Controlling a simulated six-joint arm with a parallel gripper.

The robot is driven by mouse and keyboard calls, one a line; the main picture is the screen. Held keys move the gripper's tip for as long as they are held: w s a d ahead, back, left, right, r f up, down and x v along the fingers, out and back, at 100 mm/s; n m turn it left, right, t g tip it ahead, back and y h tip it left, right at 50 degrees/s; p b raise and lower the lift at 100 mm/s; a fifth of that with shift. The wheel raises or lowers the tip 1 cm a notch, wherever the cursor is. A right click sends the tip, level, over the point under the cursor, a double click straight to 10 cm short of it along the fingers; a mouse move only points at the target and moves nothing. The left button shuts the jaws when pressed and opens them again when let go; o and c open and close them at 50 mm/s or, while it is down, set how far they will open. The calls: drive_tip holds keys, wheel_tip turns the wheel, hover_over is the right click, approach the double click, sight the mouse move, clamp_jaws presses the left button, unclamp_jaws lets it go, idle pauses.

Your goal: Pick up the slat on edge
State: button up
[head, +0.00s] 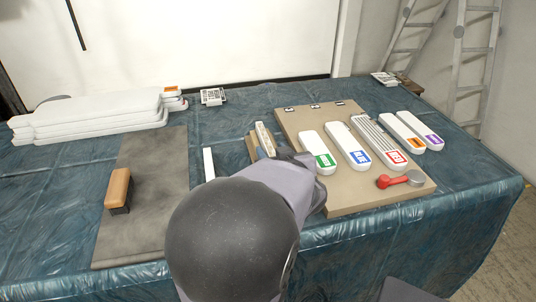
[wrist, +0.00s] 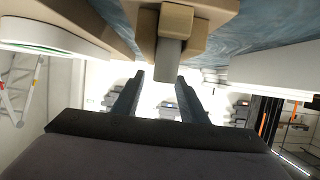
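A narrow pale slat (head: 264,139) appears to stand on edge in a beige wooden holder (head: 253,149), just left of the board. In the wrist view, the holder (wrist: 143,30) shows at the top, with a grey end piece (wrist: 168,55) projecting from it; I cannot tell whether this is the slat's end. My gripper (head: 284,154) is close to the right side of the holder. In the wrist view, my gripper (wrist: 161,78) has its dark fingers apart, with nothing held between them. My arm hides the near part of this area.
Labelled white slats (head: 348,146) lie on a beige board (head: 342,199) at right, with a red-handled tool (head: 399,181). A narrow white piece (head: 208,164) stands left of the holder. A brown-handled block (head: 119,189) sits on a grey mat (head: 150,155). White slats (head: 97,112) are stacked behind.

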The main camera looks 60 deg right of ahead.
sight(270, 147)
drive_tip(key=shift+b+x, duration=0.4)
drive_tip(key=shift+x, duration=1.2)
clamp_jaws()
drive_tip(key=shift+r, duration=0.1)
wheel_tip(270, 147, up, 10)
drive_tip(key=p, duration=0.6)
